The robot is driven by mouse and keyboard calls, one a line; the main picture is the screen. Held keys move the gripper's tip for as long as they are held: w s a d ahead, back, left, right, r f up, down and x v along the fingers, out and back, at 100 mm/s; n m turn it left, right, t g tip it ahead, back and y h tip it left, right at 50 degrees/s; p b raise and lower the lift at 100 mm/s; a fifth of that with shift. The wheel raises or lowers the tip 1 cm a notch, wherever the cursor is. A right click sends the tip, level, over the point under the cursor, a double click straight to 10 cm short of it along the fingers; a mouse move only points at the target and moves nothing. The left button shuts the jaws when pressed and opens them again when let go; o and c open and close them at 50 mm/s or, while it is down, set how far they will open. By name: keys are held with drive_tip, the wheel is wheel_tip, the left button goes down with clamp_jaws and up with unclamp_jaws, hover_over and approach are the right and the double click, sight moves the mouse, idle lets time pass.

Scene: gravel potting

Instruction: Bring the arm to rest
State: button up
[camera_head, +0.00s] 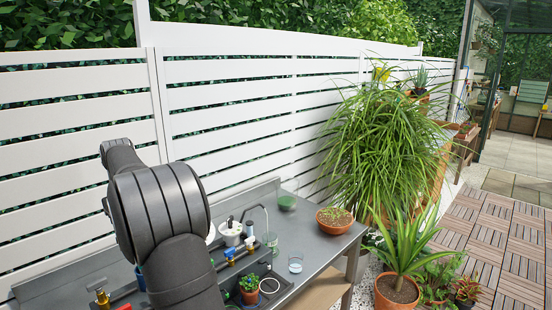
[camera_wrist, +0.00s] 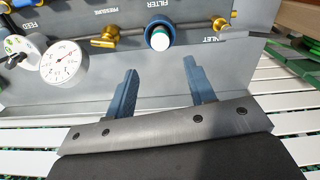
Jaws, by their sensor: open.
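My gripper (camera_wrist: 160,68) shows in the wrist view as two blue fingers, spread apart with nothing between them. They point toward a grey panel (camera_wrist: 225,65); I cannot tell the exact gap to it. In the head view my arm (camera_head: 160,210) rises large in the left foreground, bent at a thick dark joint. My gripper is not visible in that view. The grey table (camera_head: 325,250) lies behind and to the right of the arm, and the arm hides part of it.
The panel carries a white gauge (camera_wrist: 62,62), a yellow valve (camera_wrist: 104,37) and a filter (camera_wrist: 159,38). A white slatted fence (camera_head: 230,95) runs behind the table. The table holds a terracotta bowl (camera_head: 335,220), a glass (camera_head: 295,262) and a small potted plant (camera_head: 249,290). Large plants stand right.

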wheel_tip(320, 180, down, 11)
drive_tip(key=shift+r, duration=0.2)
wheel_tip(320, 180, up, 11)
drive_tip(key=s+a+f, duration=0.1)
drive_tip(key=s+a, duration=0.4)
drive_tip(key=s, duration=0.3)
drive_tip(key=s+a+f, duration=0.1)
drive_tip(key=s+a, duration=0.4)
drive_tip(key=s, duration=0.3)
drive_tip(key=s+d+f, duration=0.1)
drive_tip(key=s+f, duration=0.4)
drive_tip(key=s, duration=0.4)
drive_tip(key=s+d+f, duration=0.2)
drive_tip(key=s+f, duration=0.2)
drive_tip(key=s, duration=0.6)
wheel_tip(320, 180, down, 10)
drive_tip(key=shift+a, duration=0.2)
drive_tip(key=shift+r, duration=0.1)
